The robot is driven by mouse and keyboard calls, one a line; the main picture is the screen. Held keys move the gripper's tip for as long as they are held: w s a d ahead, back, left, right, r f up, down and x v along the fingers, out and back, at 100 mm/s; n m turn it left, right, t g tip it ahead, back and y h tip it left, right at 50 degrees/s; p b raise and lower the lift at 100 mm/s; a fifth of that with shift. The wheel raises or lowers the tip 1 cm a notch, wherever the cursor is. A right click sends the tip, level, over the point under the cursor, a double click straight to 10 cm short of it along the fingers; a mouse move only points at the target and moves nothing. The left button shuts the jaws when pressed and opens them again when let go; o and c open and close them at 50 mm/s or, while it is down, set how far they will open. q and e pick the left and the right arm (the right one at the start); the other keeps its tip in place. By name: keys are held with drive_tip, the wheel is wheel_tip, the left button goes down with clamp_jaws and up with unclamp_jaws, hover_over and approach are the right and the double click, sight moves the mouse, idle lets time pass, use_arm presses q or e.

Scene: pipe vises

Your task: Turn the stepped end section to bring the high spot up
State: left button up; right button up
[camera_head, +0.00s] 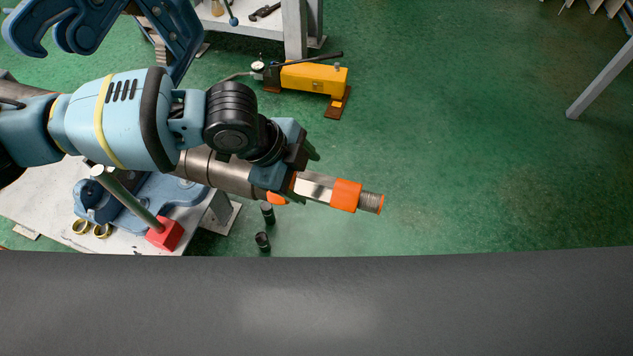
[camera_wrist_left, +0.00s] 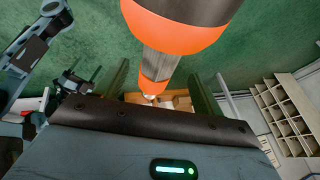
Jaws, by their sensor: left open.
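In the head view a grey steel pipe (camera_head: 228,174) runs from behind my left arm to the right. Its stepped end section has a shiny flat-sided part (camera_head: 313,187), an orange band (camera_head: 347,195) and a threaded tip (camera_head: 371,202). My left gripper (camera_head: 297,172) is open at the inner end of the flat-sided part. In the left wrist view the flat-sided part (camera_wrist_left: 157,66) lies between the spread fingers, with clear gaps on both sides. No high spot can be picked out. A blue vise (camera_head: 145,193) with a green, red-ended handle is partly hidden below my arm. My right gripper is out of view.
A white bench (camera_head: 40,205) holds the vise and brass rings (camera_head: 92,229). A yellow pump (camera_head: 314,78) stands on the green floor behind. Black cylinders (camera_head: 264,226) are below the pipe. A dark grey surface (camera_head: 320,305) fills the bottom. Right of the threaded tip is free.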

sight(312, 182)
use_arm(q)
drive_tip(key=x, duration=0.5)
drive_tip(key=shift+d+f, duration=0.2)
drive_tip(key=shift+f, duration=0.1)
drive_tip(key=c, duration=1)
